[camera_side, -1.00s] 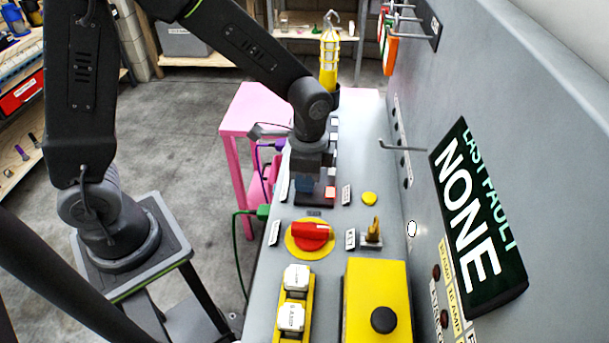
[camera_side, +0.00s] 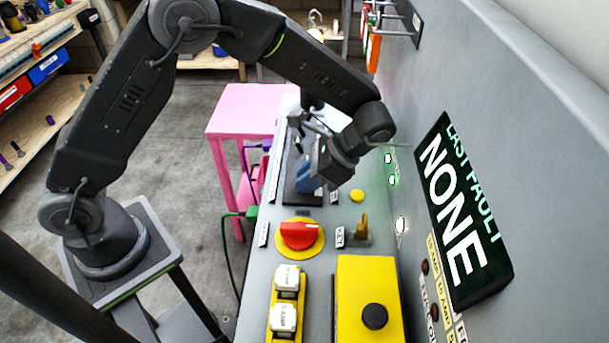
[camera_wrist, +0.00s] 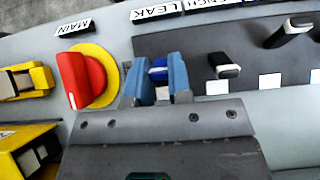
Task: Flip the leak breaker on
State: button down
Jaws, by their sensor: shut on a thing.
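The LEAK label (camera_wrist: 155,12) stands above a breaker whose blue lever tip (camera_wrist: 158,72) shows between my fingers in the wrist view. My gripper (camera_wrist: 157,85) has blue fingers, shut on this lever from both sides. In the side view my gripper (camera_side: 308,180) is tilted and low over the dark breaker strip (camera_side: 290,195), where my fingers and wrist hide the lever. Right of it in the wrist view, a neighbouring breaker lever (camera_wrist: 222,66) and another lever (camera_wrist: 290,30) are black with pale tips.
A red MAIN knob (camera_side: 298,236) on a yellow disc sits just nearer the side camera. A yellow box with a black button (camera_side: 375,317), a brass-coloured key switch (camera_side: 362,228) and the wall panel's LAST FAULT sign reading NONE (camera_side: 455,210) are close by.

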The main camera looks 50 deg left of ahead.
jog(key=shift+d, duration=0.1)
dwell(0.5)
jog(key=c, duration=1)
grip_release()
jog(key=shift+c, duration=0.2)
notch_tip(320, 180, up, 4)
jog(key=shift+r, duration=0.2)
jog(key=s+a+r, duration=0.2)
jog(key=a+r, duration=0.4)
jog(key=a, duration=0.5)
jog(key=shift+a+r, duration=0.3)
